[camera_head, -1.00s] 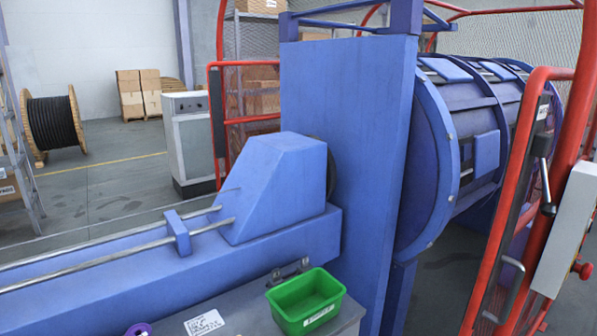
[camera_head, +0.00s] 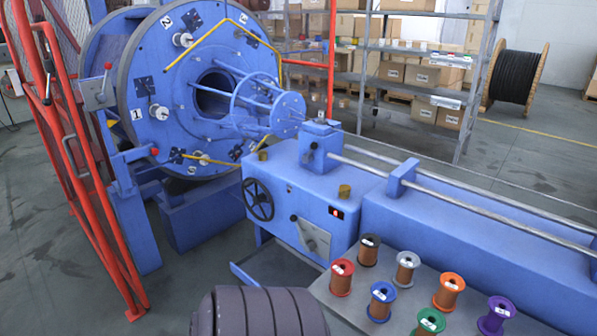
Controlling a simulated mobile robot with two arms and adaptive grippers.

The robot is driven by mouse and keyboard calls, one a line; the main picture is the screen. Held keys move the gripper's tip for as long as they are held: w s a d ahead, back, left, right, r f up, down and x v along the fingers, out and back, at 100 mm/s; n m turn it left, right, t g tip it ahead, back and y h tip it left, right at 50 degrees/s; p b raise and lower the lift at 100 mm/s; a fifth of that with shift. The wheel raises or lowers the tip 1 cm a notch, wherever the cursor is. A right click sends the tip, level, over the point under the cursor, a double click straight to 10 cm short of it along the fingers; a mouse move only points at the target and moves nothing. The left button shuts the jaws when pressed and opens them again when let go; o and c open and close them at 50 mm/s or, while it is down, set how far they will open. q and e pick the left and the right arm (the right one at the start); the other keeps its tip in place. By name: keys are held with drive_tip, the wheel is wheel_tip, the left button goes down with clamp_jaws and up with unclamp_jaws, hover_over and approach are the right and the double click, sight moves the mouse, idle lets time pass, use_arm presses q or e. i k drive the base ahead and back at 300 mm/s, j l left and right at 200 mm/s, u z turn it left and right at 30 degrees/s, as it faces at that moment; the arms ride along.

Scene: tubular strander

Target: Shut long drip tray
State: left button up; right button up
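What looks like the long drip tray (camera_head: 246,275) sticks out low from under the blue machine housing. Its thin blue front edge and a grey flat inside show, so it appears to be pulled out. Its right part is hidden by the grey table, and a dark grooved form at the bottom edge, which I cannot identify, stands in front of its lower end. No handle can be made out. Neither of my grippers is in view.
A grey table (camera_head: 386,290) with several coloured wire spools stands at the right front. The blue strander drum (camera_head: 200,90) and red guard frame (camera_head: 75,150) are at the left. Floor (camera_head: 195,275) between the frame and the tray is clear.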

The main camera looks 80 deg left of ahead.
sight(275, 263)
drive_tip(key=u, duration=0.9)
drive_tip(key=k+j+u, duration=0.1)
drive_tip(key=u, duration=0.75)
drive_tip(key=j+u, duration=0.1)
drive_tip(key=u, duration=0.8)
